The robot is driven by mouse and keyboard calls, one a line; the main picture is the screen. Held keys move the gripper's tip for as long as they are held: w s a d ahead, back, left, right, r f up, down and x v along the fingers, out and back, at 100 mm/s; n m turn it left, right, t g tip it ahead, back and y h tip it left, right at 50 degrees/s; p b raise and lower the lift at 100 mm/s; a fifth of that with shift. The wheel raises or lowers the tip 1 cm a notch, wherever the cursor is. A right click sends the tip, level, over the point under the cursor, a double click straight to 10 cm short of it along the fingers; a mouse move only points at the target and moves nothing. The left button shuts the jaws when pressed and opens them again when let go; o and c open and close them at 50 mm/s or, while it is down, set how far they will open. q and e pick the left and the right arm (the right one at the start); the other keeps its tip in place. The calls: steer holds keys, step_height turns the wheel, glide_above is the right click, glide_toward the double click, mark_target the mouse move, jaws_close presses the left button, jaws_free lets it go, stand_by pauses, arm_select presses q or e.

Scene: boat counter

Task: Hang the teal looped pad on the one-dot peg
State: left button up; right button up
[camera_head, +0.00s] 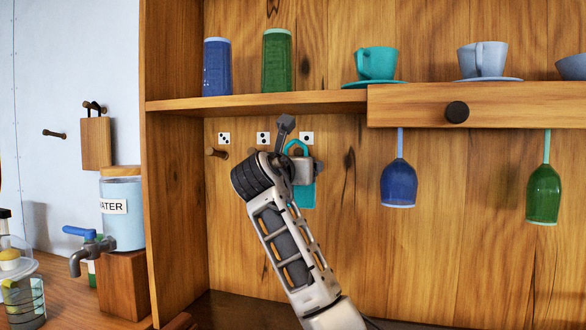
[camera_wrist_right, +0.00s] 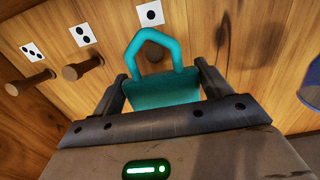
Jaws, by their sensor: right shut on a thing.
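The teal looped pad (camera_wrist_right: 160,92) is gripped by my right gripper (camera_wrist_right: 164,84), one finger on each side, its loop standing up toward the wall. In the head view the pad (camera_head: 307,193) shows partly behind my right gripper (camera_head: 303,170), under the one-dot card (camera_head: 306,138). The one-dot card (camera_wrist_right: 150,13) is just above the loop in the wrist view. A dark brown shape, likely the one-dot peg (camera_wrist_right: 152,53), shows through the loop opening; I cannot tell whether the loop is around it or in front of it. My left gripper is out of view.
Two other pegs, one (camera_wrist_right: 82,68) under the two-dot card and one (camera_wrist_right: 30,82) under the three-dot card, stick out to the left. The shelf (camera_head: 270,103) is close above. A blue glass (camera_head: 399,183) hangs to the right; bare wall lies between.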

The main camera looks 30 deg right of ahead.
steer(key=p+x, duration=0.1)
steer(key=x, duration=0.1)
steer(key=f+p+x, duration=0.1)
steer(key=x, duration=0.2)
stand_by(0.5)
steer(key=shift+f, duration=0.2)
stand_by(0.5)
steer(key=o, duration=1)
